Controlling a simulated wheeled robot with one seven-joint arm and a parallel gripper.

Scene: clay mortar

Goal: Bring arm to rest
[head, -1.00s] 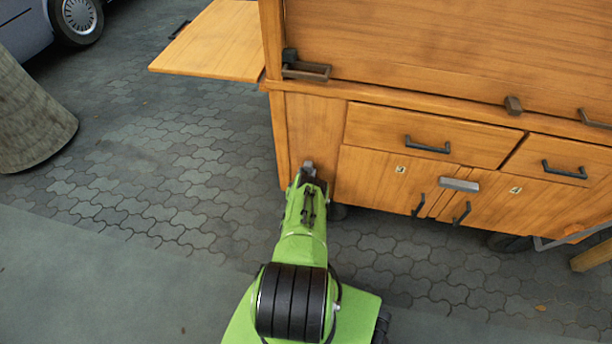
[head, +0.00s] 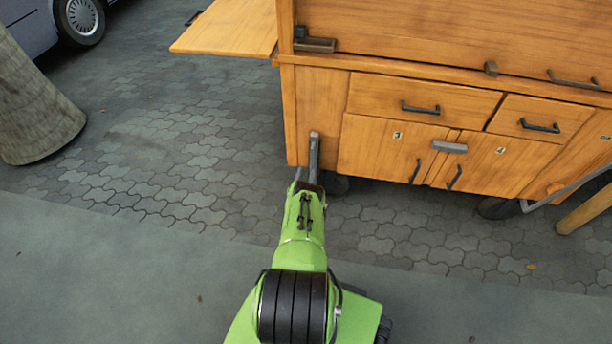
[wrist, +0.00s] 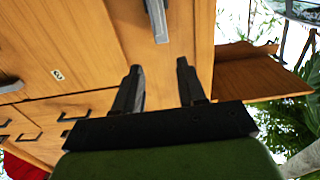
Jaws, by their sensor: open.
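My green arm (head: 302,255) reaches forward from the bottom of the head view toward the lower left corner of the wooden cart (head: 365,85). My gripper (wrist: 159,65) is open and empty in the wrist view, with its two dark fingers apart. Beyond the fingertips, a grey bar-shaped handle (wrist: 156,18) is on the wooden panel, with nothing gripping it. In the head view my gripper (head: 308,178) is small and partly hidden by my wrist, in front of the cart's narrow left panel (head: 325,95).
The cart has drawers, numbered doors (head: 393,170), dark handles and a side shelf (head: 228,28) sticking out left. Wheels show under it. A round pillar (head: 38,100) and a parked car (head: 75,20) are at left. Paved ground (head: 180,165) between them is clear.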

